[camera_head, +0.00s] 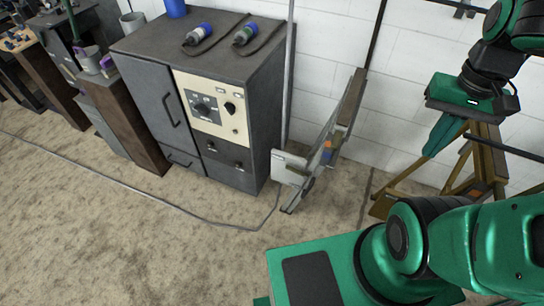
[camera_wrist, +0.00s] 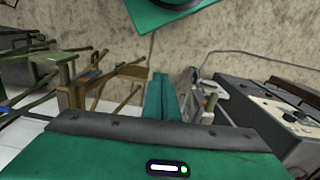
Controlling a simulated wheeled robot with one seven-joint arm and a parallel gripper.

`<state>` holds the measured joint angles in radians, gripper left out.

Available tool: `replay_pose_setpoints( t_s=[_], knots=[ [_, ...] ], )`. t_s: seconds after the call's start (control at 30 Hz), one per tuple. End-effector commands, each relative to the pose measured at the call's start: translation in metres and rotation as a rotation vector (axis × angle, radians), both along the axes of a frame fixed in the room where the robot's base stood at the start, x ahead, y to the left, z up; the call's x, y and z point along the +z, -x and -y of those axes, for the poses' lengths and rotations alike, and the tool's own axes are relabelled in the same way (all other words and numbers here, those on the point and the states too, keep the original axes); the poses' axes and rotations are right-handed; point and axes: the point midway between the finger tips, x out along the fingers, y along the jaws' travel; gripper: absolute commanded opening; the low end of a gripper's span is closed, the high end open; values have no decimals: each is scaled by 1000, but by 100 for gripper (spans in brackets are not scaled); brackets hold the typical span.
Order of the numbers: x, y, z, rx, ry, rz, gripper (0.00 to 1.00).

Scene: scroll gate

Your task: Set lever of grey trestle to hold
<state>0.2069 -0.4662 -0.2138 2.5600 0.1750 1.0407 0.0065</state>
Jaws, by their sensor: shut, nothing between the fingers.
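The grey trestle (camera_head: 300,172) stands against the white wall, right of the grey cabinet, in the head view. A small orange part (camera_head: 328,146) shows on its side; I cannot tell whether this is the lever or how it is set.
A brown wooden trestle (camera_head: 462,168) stands right of the grey one, behind my gripper. A cable (camera_head: 180,209) runs over the floor. The front-left floor (camera_head: 110,240) is otherwise free.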

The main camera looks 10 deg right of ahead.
Motion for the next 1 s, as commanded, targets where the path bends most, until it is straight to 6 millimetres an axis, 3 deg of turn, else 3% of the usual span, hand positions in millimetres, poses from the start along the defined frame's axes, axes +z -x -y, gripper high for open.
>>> replay_pose_setpoints(
  t_s=[0.43,0.5,0.57,0.67,0.77,1.0],
  knots=[
    [0,0,0,0,1,1,0],
    [4,8,0,3,6,15,0],
    [2,1,0,7,16,19,0],
    [-6,-25,-5,21,49,30,0],
    [-18,-64,-11,44,89,59,0],
    [-63,-165,-54,116,148,168,0]
  ],
)
